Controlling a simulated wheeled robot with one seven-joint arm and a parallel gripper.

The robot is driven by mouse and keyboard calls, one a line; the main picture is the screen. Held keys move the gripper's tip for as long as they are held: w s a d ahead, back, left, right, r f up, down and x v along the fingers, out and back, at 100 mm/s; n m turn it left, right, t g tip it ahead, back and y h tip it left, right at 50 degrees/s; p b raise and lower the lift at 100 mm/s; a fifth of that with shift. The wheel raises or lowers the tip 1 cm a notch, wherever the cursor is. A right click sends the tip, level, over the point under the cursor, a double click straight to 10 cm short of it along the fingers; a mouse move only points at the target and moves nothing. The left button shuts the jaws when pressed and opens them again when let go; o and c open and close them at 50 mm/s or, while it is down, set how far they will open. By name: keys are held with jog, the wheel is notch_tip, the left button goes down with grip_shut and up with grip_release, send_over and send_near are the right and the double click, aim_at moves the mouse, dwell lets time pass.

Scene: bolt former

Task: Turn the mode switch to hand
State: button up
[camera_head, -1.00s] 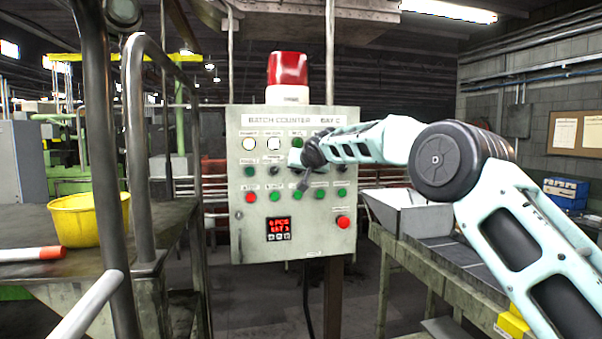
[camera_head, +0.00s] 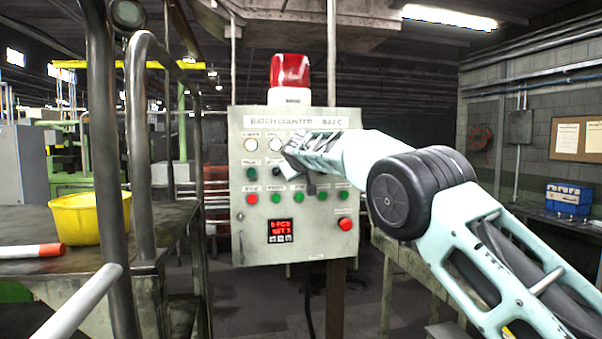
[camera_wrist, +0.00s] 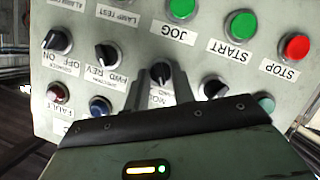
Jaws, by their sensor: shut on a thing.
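The mode switch (camera_wrist: 161,71) is a small black rotary knob, seen in the wrist view above a partly covered label starting "MO". My gripper (camera_wrist: 160,82) has its two dark fingers on either side of this knob, shut on it. The setting the knob points to cannot be made out. In the head view my gripper (camera_head: 296,158) is at the upper middle of the grey control panel (camera_head: 240,225) and hides the knob there.
In the wrist view a FWD/REV knob (camera_wrist: 105,56) sits left of the mode switch and another black knob (camera_wrist: 214,87) close right. JOG (camera_wrist: 181,8), START (camera_wrist: 240,25) and STOP (camera_wrist: 295,46) buttons are above. A yellow bucket (camera_head: 82,220) stands at left.

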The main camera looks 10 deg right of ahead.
dwell(0.3)
jog(key=o, duration=1)
jog(key=shift+b+v, duration=5.3)
jog(key=shift+v, duration=3.4)
jog(key=shift+a+f, duration=0.1)
jog(key=shift+a, duration=0.15)
